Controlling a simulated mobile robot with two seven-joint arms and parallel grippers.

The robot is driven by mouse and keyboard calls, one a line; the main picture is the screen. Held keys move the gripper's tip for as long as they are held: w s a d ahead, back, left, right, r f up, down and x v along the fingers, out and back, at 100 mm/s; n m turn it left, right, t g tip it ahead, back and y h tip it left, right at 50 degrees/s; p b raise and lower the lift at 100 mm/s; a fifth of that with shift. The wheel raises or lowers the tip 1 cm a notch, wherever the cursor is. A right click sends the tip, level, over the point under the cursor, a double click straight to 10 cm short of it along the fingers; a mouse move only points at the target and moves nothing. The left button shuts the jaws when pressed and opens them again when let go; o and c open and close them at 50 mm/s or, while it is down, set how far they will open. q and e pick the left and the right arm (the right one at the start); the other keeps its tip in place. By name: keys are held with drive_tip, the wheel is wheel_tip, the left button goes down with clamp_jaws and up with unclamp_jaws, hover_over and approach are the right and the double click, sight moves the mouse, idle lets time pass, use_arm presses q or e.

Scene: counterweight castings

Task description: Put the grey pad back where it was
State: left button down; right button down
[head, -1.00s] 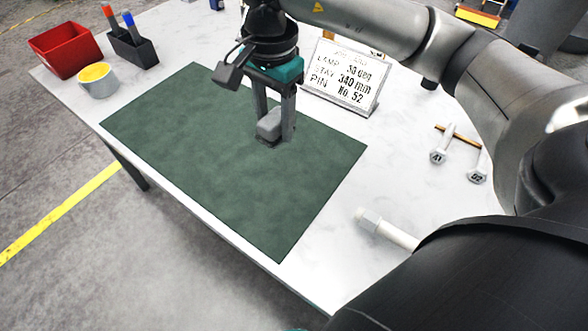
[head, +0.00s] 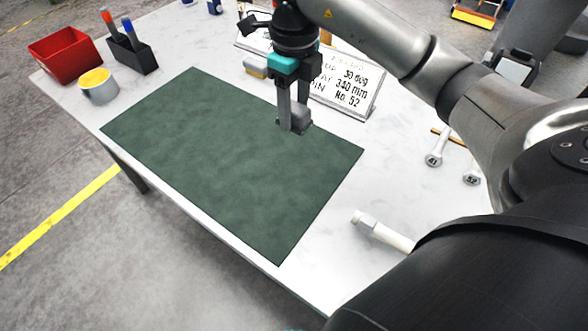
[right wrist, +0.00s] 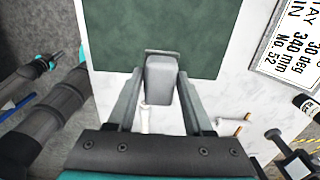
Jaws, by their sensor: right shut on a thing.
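The grey pad (head: 300,114) is a small light grey block between the fingers of my right gripper (head: 291,129). The right gripper is shut on it, fingers pointing down, over the far right part of the dark green mat (head: 230,170). I cannot tell whether the pad touches the mat or hangs just above it. In the right wrist view the pad (right wrist: 160,82) sits between both fingertips, with green mat beyond it.
A lettered card (head: 350,90) stands close behind the right gripper. A grey and yellow block (head: 256,66) lies behind, left of my wrist. A red bin (head: 66,52), yellow-filled cup (head: 98,87) and black pen holder (head: 133,55) stand far left. Bolts (head: 434,159) lie right.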

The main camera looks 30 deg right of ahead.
drive_tip(key=b, duration=0.1)
hover_over(294, 179)
wheel_tip(294, 179, down, 14)
drive_tip(key=shift+r, duration=0.15)
drive_tip(key=shift+f+b, duration=0.45)
drive_tip(key=shift+f, duration=1.6)
drive_tip(key=shift+f, duration=0.15)
drive_tip(key=shift+c, duration=1.5)
unclamp_jaws()
